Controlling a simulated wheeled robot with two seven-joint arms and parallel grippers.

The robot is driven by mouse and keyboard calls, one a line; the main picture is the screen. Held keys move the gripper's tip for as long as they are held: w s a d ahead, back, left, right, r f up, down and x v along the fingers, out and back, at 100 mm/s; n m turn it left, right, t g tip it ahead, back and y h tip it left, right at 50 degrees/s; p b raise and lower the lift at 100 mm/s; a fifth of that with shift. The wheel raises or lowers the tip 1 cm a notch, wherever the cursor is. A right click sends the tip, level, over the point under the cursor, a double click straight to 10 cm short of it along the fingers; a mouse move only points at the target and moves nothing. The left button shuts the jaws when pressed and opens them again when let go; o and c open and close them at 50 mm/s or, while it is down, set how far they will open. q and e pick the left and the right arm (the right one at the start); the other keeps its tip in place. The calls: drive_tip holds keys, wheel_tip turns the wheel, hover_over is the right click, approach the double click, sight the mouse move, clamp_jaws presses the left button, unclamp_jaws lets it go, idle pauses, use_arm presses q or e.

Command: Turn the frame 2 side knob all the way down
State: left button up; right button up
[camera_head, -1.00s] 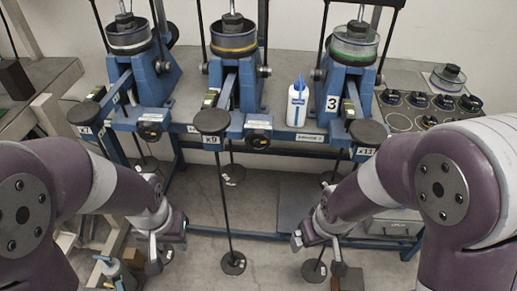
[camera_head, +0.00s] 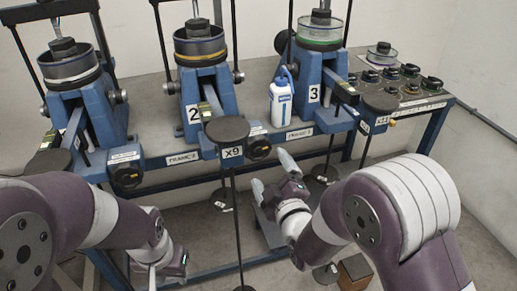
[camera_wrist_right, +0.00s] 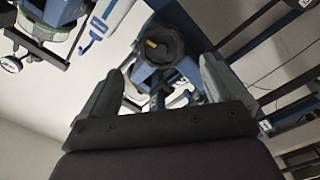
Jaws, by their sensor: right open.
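Frame 2 (camera_head: 194,107) is the middle blue stand, with a yellow-ringed cup on top. Its side knob (camera_head: 259,149) is a round black knob low on its right side, above the bench's front edge. My right gripper (camera_head: 273,174) is open and empty, below and slightly right of this knob and apart from it. In the right wrist view, a black knob with a yellow mark (camera_wrist_right: 160,45), apparently the same one, lies beyond the open fingers (camera_wrist_right: 165,85). My left gripper (camera_head: 168,268) hangs low at the left; its jaws are unclear.
A white-and-blue bottle (camera_head: 281,102) stands between frames 2 and 3. A black disc marked x9 (camera_head: 228,129) on a lever arm sits just left of the knob, with a rod hanging below. Frame 3 (camera_head: 318,75) stands to the right. Several black weights (camera_head: 390,74) lie at the far right.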

sight(259, 151)
drive_tip(key=x, duration=0.9)
drive_tip(key=shift+w+a, duration=0.2)
drive_tip(key=shift+c, duration=0.4)
drive_tip(key=shift+f, duration=0.15)
drive_tip(key=c, duration=1.2)
drive_tip(key=shift+r+n+p, duration=0.2)
drive_tip(key=shift+n+p, duration=0.2)
drive_tip(key=shift+c, duration=0.3)
drive_tip(key=n+p, duration=0.2)
drive_tip(key=n, duration=0.2)
drive_tip(key=shift+r+n, duration=0.1)
drive_tip(key=shift+n, duration=0.3)
drive_tip(key=shift+c, duration=0.3)
drive_tip(key=n, duration=0.1)
drive_tip(key=f+n+b, duration=0.1)
drive_tip(key=shift+n, duration=0.3)
drive_tip(key=shift+r+n, duration=0.1)
drive_tip(key=shift+n, duration=0.9)
drive_tip(key=o, duration=1.1)
drive_tip(key=shift+r+n+b, duration=0.15)
drive_tip(key=shift+n+b, duration=0.15)
drive_tip(key=shift+n, duration=0.6)
drive_tip(key=o, duration=0.3)
